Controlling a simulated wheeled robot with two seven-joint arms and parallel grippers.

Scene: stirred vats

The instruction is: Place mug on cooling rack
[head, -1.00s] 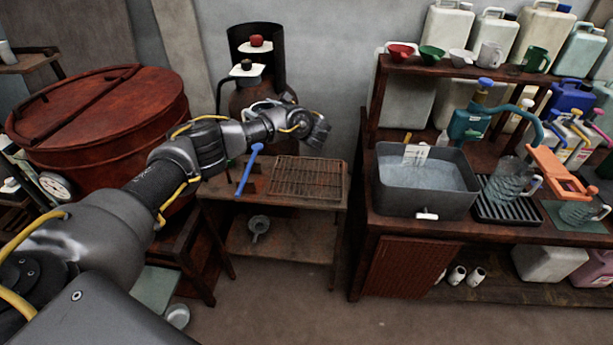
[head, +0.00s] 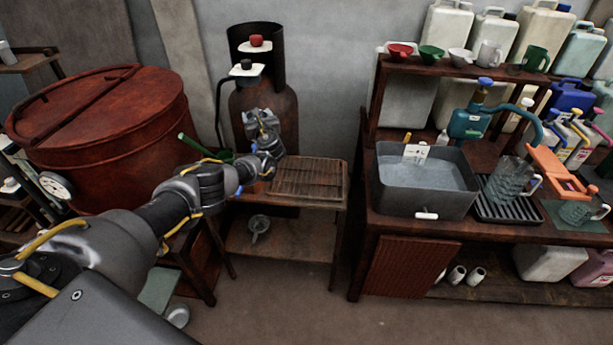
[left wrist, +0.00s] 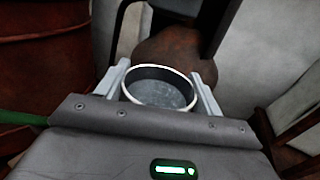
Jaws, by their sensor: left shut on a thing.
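The cooling rack (head: 322,180), a brown wire grid, lies on the small wooden table in the middle of the head view, with nothing on it. My left gripper (head: 262,118) is in front of the rusty gas cylinder, left of the rack and above its level. In the left wrist view its fingers (left wrist: 160,88) are shut on a mug (left wrist: 162,93) with a pale rim and grey inside, its opening showing. The mug is hard to tell from the gripper in the head view. My right gripper is not in view.
The rusty cylinder (head: 284,112) stands behind the small table. A green-handled tool (head: 190,147) is beside my left wrist. A large red vat (head: 100,140) stands left. A grey water basin (head: 395,203) stands on the bench to the right.

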